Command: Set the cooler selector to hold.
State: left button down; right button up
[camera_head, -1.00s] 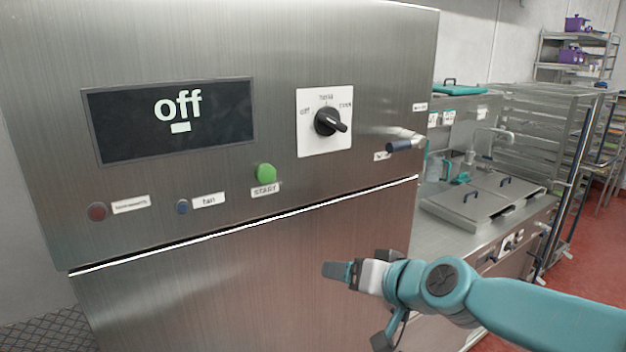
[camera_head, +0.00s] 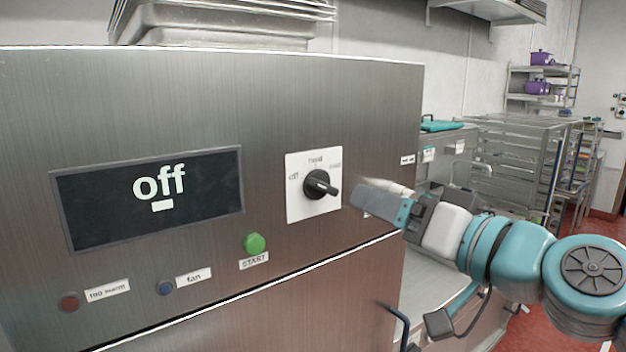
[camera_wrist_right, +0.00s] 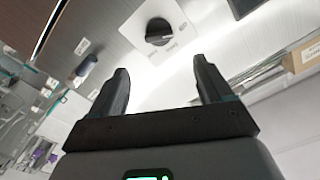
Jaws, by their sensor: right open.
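The cooler selector (camera_head: 320,185) is a black rotary knob on a white plate (camera_head: 300,207) on the steel front panel. Its plate carries small labels; "off" is at the left, the others are blurred. In the right wrist view the knob (camera_wrist_right: 158,32) lies ahead, beyond the gap between the two open, empty fingers (camera_wrist_right: 162,85). My left gripper is out of view.
A dark display (camera_head: 150,195) reads "off". Below it are a green START button (camera_head: 254,243), a blue fan button (camera_head: 166,288) and a red lamp (camera_head: 69,302).

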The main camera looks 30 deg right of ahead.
aim_at(332, 189)
jog(key=w, duration=1)
jog(key=shift+w+a, duration=0.25)
jog(key=shift+a, duration=0.15)
jog(key=shift+w, duration=0.1)
jog(key=shift+w, duration=0.4)
jog(key=shift+s, duration=0.15)
jog(key=c, duration=1)
jog(key=m, duration=0.6)
jog(key=shift+d+f, duration=0.1)
jog(key=shift+f, duration=0.05)
jog(key=m, duration=0.5)
jog(key=shift+f, duration=0.1)
jog(key=o, duration=1.1)
jog(key=shift+m, duration=0.3)
